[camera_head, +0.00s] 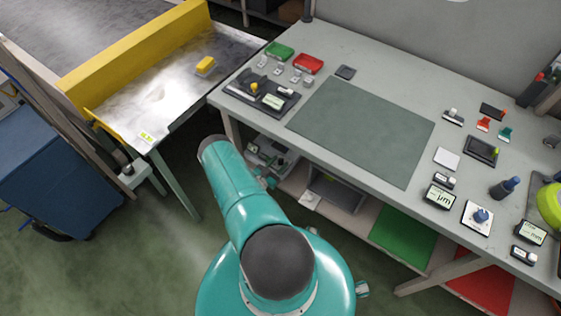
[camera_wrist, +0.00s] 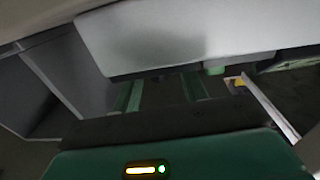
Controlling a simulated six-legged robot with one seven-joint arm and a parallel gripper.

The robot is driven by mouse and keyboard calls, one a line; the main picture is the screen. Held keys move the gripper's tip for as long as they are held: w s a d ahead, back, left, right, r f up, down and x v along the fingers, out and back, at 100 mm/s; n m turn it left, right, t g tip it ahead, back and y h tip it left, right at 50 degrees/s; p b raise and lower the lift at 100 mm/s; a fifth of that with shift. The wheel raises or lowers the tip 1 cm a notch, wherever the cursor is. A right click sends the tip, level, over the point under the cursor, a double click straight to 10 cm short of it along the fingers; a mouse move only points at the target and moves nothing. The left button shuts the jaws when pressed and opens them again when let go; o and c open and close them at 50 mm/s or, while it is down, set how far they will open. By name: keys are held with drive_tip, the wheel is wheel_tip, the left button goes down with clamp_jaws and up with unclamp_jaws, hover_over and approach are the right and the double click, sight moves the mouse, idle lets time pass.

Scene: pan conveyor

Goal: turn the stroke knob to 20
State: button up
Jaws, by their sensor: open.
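A pale slab fills the space beyond the fingers. No knob is visible in the wrist view. In the head view my arm is low in front of the bench, away from the knobs.
Small displays (camera_head: 440,196) (camera_head: 533,232) stand near the blue knob. A dark green mat (camera_head: 365,125) lies clear mid-bench. A yellow-railed conveyor (camera_head: 135,55) carrying a yellow block (camera_head: 205,66) is at the left. A blue cabinet (camera_head: 60,180) stands at far left.

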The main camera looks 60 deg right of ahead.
drive_tip(key=v, duration=1.1)
drive_tip(key=shift+a, duration=0.3)
